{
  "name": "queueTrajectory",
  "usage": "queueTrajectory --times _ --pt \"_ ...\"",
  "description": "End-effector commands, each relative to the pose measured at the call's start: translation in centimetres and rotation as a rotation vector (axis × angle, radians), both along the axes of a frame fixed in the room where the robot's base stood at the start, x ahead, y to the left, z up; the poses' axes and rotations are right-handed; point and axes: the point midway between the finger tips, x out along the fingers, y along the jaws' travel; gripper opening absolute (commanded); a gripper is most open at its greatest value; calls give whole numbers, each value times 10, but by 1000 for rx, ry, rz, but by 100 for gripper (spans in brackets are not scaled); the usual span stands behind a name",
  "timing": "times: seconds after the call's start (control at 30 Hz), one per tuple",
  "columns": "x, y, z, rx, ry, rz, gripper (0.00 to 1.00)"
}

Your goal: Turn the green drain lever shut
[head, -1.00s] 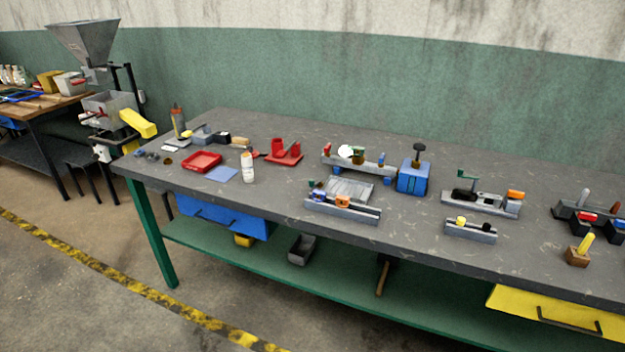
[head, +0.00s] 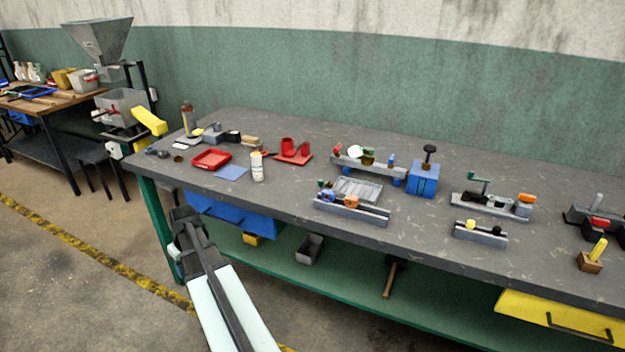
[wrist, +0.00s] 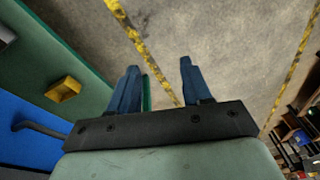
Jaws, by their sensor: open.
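No part is clearly recognisable as the green drain lever. A small green cranked handle (head: 479,182) stands on a grey fixture (head: 490,203) at the right of the bench. A small green piece (head: 369,153) also shows on a raised grey rail (head: 367,168) near the middle. My gripper (wrist: 158,68) is open and empty in the wrist view, its two dark blue fingers apart over the concrete floor. In the head view my arm reaches up from the bottom to the bench's front left, well away from both green parts; the fingertips are not clear there.
The grey bench (head: 330,245) carries a red tray (head: 212,159), a white bottle (head: 257,167), a blue block (head: 422,178) and several fixtures. A blue drawer (head: 232,217) hangs under its front left. A hopper machine (head: 120,105) stands left.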

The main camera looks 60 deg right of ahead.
Motion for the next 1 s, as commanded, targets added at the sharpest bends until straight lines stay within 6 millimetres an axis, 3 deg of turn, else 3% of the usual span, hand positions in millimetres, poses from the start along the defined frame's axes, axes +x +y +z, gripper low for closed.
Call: queueTrajectory --times 0.03,0.1,0.47,0.77,1.0 --pt "-3 -25 11 -3 -11 -19 49" --pt "-10 -52 24 -5 -24 -36 49" --pt "-70 -189 96 -31 -89 -119 49" --pt "-144 -284 158 -68 -134 -180 49" --pt "-222 -352 214 -110 -167 -227 49"
